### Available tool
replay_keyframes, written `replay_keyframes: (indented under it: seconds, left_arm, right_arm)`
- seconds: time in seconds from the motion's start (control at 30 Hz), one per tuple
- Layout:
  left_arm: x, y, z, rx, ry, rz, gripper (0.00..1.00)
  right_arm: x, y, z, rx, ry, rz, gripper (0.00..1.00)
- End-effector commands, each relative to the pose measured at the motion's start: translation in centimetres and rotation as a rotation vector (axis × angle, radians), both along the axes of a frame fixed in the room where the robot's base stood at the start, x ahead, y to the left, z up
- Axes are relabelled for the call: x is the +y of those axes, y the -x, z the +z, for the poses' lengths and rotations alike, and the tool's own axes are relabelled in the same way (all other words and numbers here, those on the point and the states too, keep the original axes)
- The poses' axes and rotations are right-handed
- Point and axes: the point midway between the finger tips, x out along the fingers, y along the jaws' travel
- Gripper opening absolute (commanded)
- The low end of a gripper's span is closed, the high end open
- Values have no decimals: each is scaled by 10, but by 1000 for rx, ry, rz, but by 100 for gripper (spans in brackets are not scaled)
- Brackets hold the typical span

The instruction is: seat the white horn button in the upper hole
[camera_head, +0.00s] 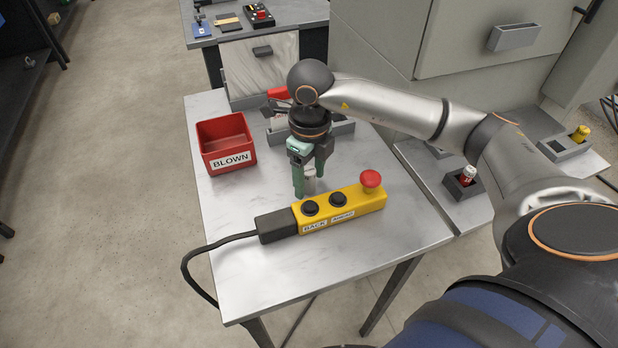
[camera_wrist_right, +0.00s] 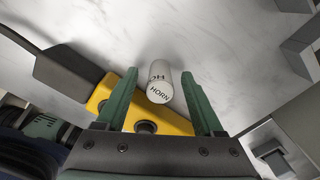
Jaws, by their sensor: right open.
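The white horn button (camera_head: 310,182) is a small pale cylinder on the pale table, just behind the yellow pendant box. In the right wrist view the button (camera_wrist_right: 160,84) shows "HORN" on its end face and more lettering on its side. My right gripper (camera_head: 309,185) points down with its green fingers open on either side of the button. The wrist view shows gaps between button and both fingers. The yellow pendant box (camera_head: 358,203) has two dark round fittings; the head view does not clearly show whether either is an open hole. My left gripper is out of view.
A red "BLOWN" bin (camera_head: 226,145) stands at the table's left. A red mushroom button (camera_head: 370,179) rises from the pendant's right end. A black cable (camera_head: 215,245) hangs off the left edge. A grey rack (camera_head: 342,127) stands behind my gripper. The table's front is clear.

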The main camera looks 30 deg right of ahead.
Motion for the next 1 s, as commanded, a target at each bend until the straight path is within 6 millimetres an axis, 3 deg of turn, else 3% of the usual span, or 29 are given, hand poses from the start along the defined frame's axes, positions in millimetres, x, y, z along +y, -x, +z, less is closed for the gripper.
replay_keyframes:
  seconds: [0.07, 0.7, 1.0]
  left_arm:
    - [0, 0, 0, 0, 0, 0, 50]
    - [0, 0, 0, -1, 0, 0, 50]
    - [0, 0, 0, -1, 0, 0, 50]
  right_arm:
    - [0, 0, 0, 0, 0, 0, 69]
    - [0, 0, 0, 0, 0, 0, 0]
    - [0, 0, 1, 0, 0, 0, 0]
